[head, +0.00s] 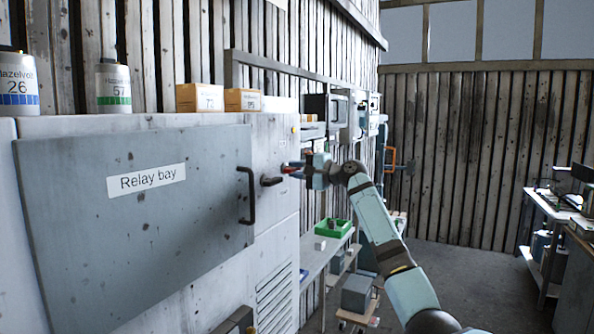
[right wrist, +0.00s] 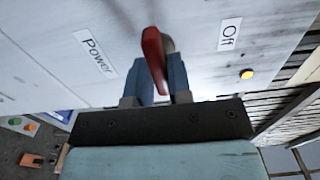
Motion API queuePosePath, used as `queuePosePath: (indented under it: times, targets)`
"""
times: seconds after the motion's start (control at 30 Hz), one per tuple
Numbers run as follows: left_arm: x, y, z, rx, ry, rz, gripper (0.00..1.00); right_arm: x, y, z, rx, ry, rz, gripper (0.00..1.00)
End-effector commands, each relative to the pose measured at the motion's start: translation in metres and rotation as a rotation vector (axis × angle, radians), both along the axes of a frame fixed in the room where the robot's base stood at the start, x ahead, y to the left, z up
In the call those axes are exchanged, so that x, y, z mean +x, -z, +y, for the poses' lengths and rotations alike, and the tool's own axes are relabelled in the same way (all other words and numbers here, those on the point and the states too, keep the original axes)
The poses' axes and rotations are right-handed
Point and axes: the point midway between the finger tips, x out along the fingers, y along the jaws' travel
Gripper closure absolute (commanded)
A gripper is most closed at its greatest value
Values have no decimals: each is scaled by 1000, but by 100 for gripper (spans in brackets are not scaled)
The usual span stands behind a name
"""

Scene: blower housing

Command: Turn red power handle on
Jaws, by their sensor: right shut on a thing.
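The red power handle (right wrist: 154,55) is on a pale cabinet panel in the right wrist view. A "Power" label (right wrist: 94,52) is to its left and an "Off" label (right wrist: 229,34) to its right. My right gripper (right wrist: 161,82) is shut on the handle, with a blue-grey finger on each side of it. In the head view my right gripper (head: 299,169) is at the cabinet front, and only a small red bit of the handle (head: 289,168) shows. My left gripper is not in view.
The "Relay bay" door (head: 110,235) with a black pull handle is at the left. A dark lever (head: 271,181) sticks out close to my right gripper. A yellow button (right wrist: 246,74) is near the "Off" label. A bench with a green bin (head: 333,228) is below my right arm.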

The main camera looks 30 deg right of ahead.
Motion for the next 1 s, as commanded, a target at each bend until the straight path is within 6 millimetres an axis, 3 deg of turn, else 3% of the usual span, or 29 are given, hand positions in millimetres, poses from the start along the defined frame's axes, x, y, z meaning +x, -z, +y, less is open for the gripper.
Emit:
queuePosePath:
  times: [0.27, 0.3, 0.37, 0.73, 1.0]
  targets:
    - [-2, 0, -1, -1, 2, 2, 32, 0, -1, 0, 0, 1, -2, 100]
    - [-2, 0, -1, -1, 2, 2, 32, 0, -1, 0, 0, 1, -2, 72]
    - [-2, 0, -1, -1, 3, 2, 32, 0, -1, 0, 0, 1, -2, 60]
    - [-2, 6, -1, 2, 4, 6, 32, -5, 1, -3, -2, 0, -2, 60]
    - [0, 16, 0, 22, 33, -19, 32, -48, 5, -29, -4, 3, -3, 60]
